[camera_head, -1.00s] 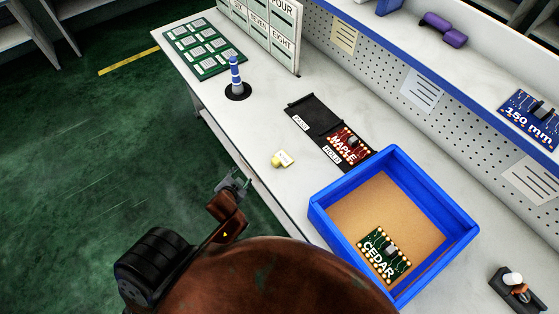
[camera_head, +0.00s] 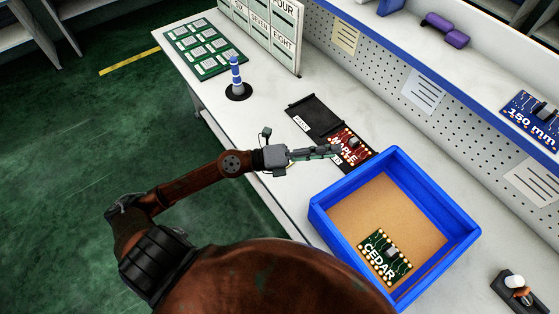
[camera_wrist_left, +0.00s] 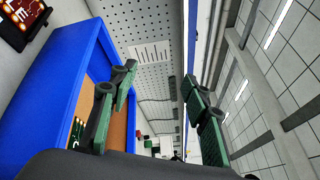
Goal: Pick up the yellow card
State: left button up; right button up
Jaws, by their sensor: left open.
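The small yellow piece with a white label, seen earlier on the white bench, does not show now; my left arm covers that spot in the head view. My left gripper (camera_head: 334,151) reaches over the bench from the left, its fingers pointing right toward the red MAPLE board (camera_head: 351,145) and partly overlapping it. In the left wrist view the left gripper (camera_wrist_left: 160,78) has its two green fingers spread, with nothing between them. I cannot tell its height above the bench. My right gripper is not in view.
A blue bin (camera_head: 330,222) holds a green CEDAR board (camera_head: 384,256); the bin (camera_wrist_left: 62,85) fills the left of the wrist view. A black tray (camera_head: 315,117) lies behind the gripper. A blue-and-white post (camera_head: 236,75) stands farther back. A pegboard wall (camera_head: 390,75) borders the bench.

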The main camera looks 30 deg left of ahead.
pick_arm(q)
jog(key=a+f+m+g+y, duration=0.3)
jog(key=f, duration=0.4)
jog(key=a+f+m+g+y, duration=0.3)
jog(key=f, duration=0.5)
jog(key=a+f+y, duration=0.1)
jog(key=a+y, duration=0.1)
jog(key=a, duration=0.2)
jog(key=a+f+g+y, duration=0.1)
jog(key=a+y, duration=0.1)
jog(key=a, duration=0.3)
jog(key=a+f+y, duration=0.2)
jog(key=a, duration=0.3)
jog(key=shift+w+m, duration=0.25)
jog(key=shift+m, duration=0.05)
jog(key=x, duration=0.7)
jog(key=shift+d+b, duration=0.1)
jog(key=shift+b, duration=0.2)
jog(key=shift+r, duration=0.1)
jog(key=c, duration=1)
